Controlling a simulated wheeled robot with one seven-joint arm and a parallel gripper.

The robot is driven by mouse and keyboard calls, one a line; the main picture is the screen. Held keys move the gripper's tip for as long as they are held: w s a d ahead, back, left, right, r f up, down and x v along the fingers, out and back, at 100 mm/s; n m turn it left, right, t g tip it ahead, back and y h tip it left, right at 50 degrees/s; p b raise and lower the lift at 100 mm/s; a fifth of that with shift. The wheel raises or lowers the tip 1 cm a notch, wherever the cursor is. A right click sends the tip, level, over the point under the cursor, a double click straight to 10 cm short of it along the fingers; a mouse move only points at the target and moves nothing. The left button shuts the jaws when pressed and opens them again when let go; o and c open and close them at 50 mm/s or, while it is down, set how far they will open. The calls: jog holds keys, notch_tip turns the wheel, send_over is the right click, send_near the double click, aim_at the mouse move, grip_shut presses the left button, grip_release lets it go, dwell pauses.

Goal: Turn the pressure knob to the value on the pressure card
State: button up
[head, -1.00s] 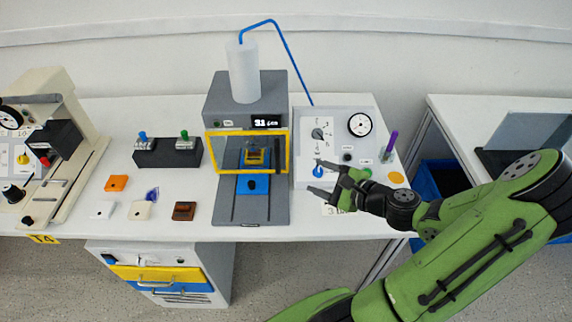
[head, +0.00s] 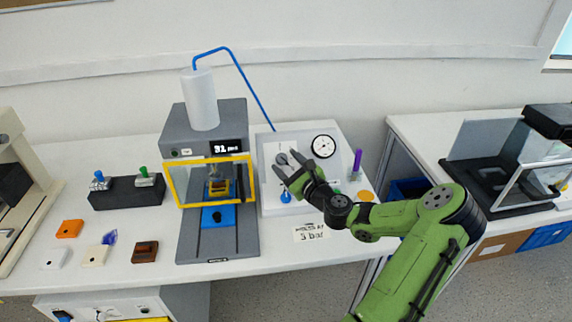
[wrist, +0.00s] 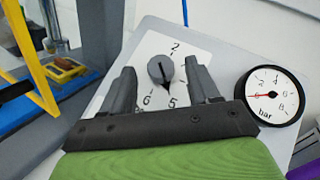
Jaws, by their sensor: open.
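The pressure knob (head: 281,159) is a small grey round knob on the white panel (head: 268,204) right of the press. In the wrist view the knob (wrist: 160,69) stands on a dial with 2, 5 and 6 legible; its dark tip points down, near the 5. My gripper (head: 285,166) is open over the panel. In the wrist view its two fingers (wrist: 159,72) lie either side of the knob, with gaps; contact is not visible. The pressure card (head: 311,232) lies in front of the panel and reads 3 bar.
A round bar gauge (head: 323,146) with a red needle (wrist: 262,96) sits right of the knob. The press with a yellow guard frame (head: 254,184) stands close on the left. A purple pen-like object (head: 357,163) stands at the panel's right. A blue knob (head: 285,197) is in front.

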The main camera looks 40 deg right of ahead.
jog(key=shift+w+d, duration=0.1)
jog(key=shift+w, duration=0.4)
jog(key=c, duration=1)
jog(key=shift+r+n+p, duration=0.1)
jog(key=shift+n+p, duration=0.2)
jog(key=shift+p, duration=0.05)
